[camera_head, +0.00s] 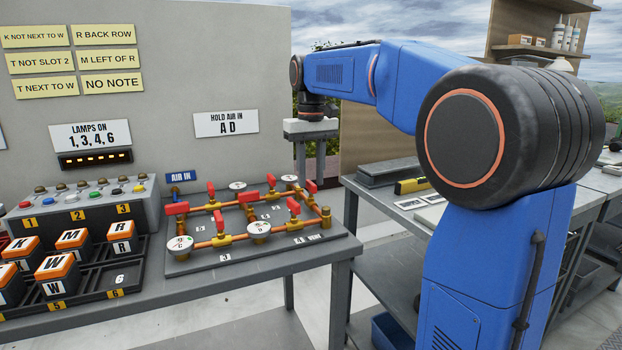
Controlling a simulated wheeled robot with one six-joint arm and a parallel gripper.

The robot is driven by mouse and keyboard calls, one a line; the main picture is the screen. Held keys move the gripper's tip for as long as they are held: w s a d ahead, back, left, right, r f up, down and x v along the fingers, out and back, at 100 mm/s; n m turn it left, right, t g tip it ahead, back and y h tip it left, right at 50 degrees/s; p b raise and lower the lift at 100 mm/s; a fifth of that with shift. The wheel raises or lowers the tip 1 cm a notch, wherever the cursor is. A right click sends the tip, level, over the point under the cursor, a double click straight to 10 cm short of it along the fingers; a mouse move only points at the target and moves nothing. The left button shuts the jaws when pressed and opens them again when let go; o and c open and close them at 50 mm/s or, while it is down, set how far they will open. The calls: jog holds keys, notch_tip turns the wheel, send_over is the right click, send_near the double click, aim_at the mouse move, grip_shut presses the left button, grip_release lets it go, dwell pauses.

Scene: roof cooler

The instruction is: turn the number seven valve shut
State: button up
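A grey board (205,262) on the bench carries copper pipes with several red-handled valves and white round gauges. Red handles show at the left front (176,208), back left (211,189), back right (271,181), front right (294,206) and far right (311,187). The small number tags are too small to read surely, so I cannot tell which valve is number seven. My gripper (310,165) points down above and behind the board's right end. Its two grey fingers are apart with nothing visible between them; the right handle lies close by its fingertips in the picture.
A control box with lamps and buttons (75,208) and a black rack (90,282) of lettered orange-topped blocks stand left of the board. Notes hang on the wall behind. A second bench (370,190) with a yellow level (411,185) stands right, beyond a gap.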

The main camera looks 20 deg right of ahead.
jog(key=shift+f, duration=0.5)
grip_shut()
